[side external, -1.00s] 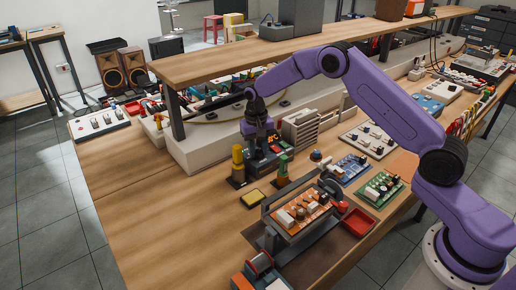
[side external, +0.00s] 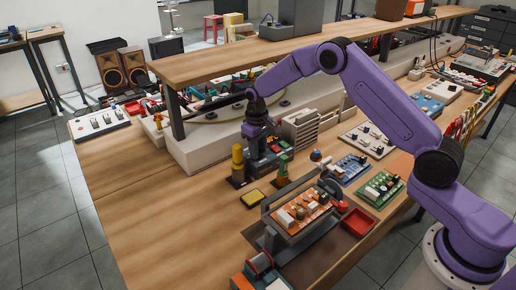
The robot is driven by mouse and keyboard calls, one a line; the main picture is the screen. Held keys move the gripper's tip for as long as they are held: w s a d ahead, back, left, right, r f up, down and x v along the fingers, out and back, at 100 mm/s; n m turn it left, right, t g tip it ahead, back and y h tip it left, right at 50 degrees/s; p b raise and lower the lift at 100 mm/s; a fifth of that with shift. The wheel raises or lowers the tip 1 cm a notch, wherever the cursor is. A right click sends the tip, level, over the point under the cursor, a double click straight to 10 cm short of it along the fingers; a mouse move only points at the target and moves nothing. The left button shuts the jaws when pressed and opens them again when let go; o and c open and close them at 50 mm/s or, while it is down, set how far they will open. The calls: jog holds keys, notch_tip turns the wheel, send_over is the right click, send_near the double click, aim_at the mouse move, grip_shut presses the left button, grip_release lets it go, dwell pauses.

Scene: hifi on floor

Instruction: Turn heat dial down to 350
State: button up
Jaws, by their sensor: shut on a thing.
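A small dark box-like station (side external: 264,162) with a red-and-green face patch stands on the wooden bench below the shelf. My gripper (side external: 255,134) points down onto its upper front from above. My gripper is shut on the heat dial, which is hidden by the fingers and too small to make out. The number at which the dial stands cannot be read from here.
A yellow-topped post (side external: 238,160) stands close left of the station, and a green post (side external: 283,165) close right. The shelf (side external: 240,68) overhangs behind.

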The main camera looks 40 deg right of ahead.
jog(key=shift+n, duration=0.9)
jog(key=o, duration=1.1)
jog(key=shift+c, duration=0.2)
notch_tip(320, 180, up, 18)
jog(key=shift+s+a+f, duration=0.15)
jog(key=shift+a+f, duration=0.1)
jog(key=shift+a, duration=0.1)
